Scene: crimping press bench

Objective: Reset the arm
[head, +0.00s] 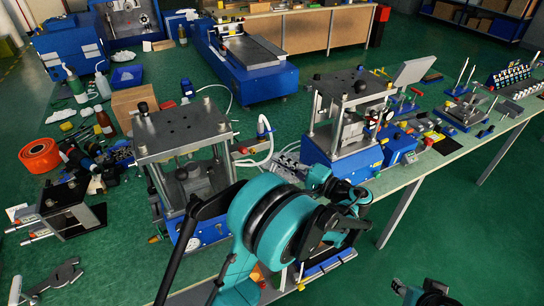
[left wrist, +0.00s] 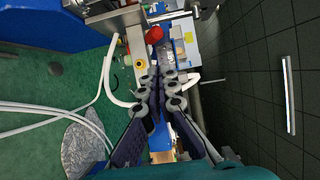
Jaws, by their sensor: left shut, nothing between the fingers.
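My left arm reaches over the bench front in the middle of the head view. My left gripper (head: 348,194) is at its far end, dark and teal, beside the front of the right-hand blue press (head: 325,155). In the left wrist view the fingers of my left gripper (left wrist: 163,78) lie together, shut and empty. Press parts, a red knob (left wrist: 154,35) and white tubes (left wrist: 85,107) show around and beyond them. Part of my right gripper (head: 425,292) shows at the bottom right edge of the head view, away from the bench; its fingers are not clear.
Another plate-topped press (head: 182,135) stands left of my left wrist. White hoses (head: 262,150) run between the two presses. Tools, bottles and an orange reel (head: 39,155) crowd the left side. Small parts fill the right end of the bench. The green floor (head: 470,220) at the right is open.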

